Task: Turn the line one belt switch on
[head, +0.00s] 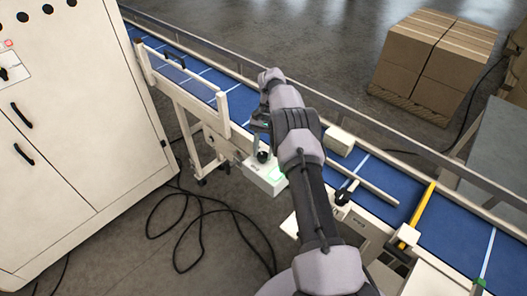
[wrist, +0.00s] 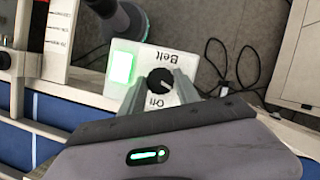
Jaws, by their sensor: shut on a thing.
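The line one belt switch is a black round knob (wrist: 160,80) on a white box labelled "Belt" (wrist: 187,62). In the head view the white switch box (head: 258,177) is mounted on the near side of the conveyor. My gripper (wrist: 160,90) is shut on the knob, with one finger on either side of it; in the head view my gripper (head: 261,138) reaches down onto the box. A square green lamp (wrist: 122,67) beside the knob glows bright. A short label below the knob is partly hidden by the fingers, and I cannot tell the knob's exact setting.
The blue conveyor belt (head: 388,187) runs diagonally under my arm. A white cabinet (head: 75,140) stands at the left, and black cables (head: 190,225) lie on the floor. Stacked cartons (head: 432,60) stand beyond the conveyor. A yellow bar (head: 424,205) crosses the belt.

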